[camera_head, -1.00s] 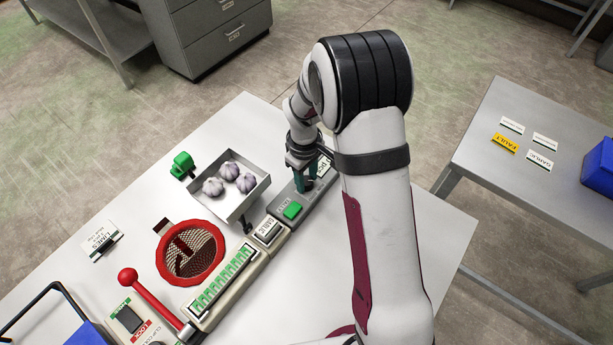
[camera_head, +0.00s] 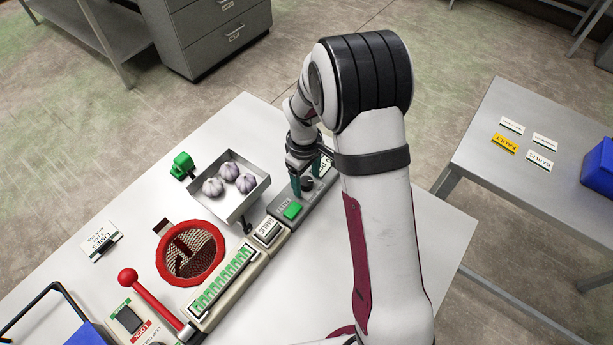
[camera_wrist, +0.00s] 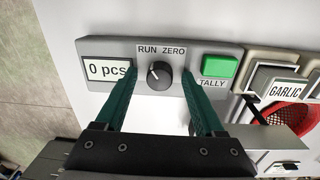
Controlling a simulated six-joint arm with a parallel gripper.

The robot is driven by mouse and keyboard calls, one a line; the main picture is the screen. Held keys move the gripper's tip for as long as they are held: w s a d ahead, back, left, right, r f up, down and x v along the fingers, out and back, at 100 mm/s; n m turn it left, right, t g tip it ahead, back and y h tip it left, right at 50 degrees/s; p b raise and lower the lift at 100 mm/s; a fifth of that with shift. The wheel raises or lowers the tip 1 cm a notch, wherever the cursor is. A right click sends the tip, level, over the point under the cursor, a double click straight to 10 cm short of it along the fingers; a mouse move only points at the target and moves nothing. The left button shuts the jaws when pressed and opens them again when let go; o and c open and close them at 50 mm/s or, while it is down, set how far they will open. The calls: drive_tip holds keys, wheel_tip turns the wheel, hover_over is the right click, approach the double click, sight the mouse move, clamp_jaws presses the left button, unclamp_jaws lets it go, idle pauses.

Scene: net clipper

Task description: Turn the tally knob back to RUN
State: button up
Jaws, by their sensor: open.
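The tally knob (camera_wrist: 160,73) is a round black knob on a grey panel (camera_wrist: 110,45) in the wrist view, below the words RUN and ZERO. Its white pointer mark sits at the upper left, toward RUN. The display (camera_wrist: 106,71) left of it reads "0 pcs". A green TALLY button (camera_wrist: 217,66) is to its right. My gripper (camera_wrist: 159,78) is open, with one green finger on each side of the knob and visible gaps between. In the head view the knob (camera_head: 307,184) shows dark beside my gripper (camera_head: 307,174).
A metal tray (camera_head: 238,208) with several garlic bulbs stands beside the panel. A red-rimmed net funnel (camera_head: 163,266) and a red lever (camera_head: 150,300) are nearer the left. A GARLIC plate (camera_head: 267,231) adjoins the panel. Bare white table lies behind the tray.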

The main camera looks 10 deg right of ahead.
sight(305, 184)
drive_tip(key=shift+r, duration=0.1)
wheel_tip(305, 184, up, 16)
drive_tip(key=shift+s+a+f, duration=0.2)
drive_tip(key=shift+s+a, duration=0.05)
drive_tip(key=shift+s, duration=0.1)
drive_tip(key=s+r+m+y, duration=0.2)
drive_tip(key=s+m, duration=1.2)
drive_tip(key=s, duration=1.2)
drive_tip(key=shift+s+d+g, duration=0.2)
drive_tip(key=shift+s+g, duration=0.1)
drive_tip(key=shift+s, duration=0.1)
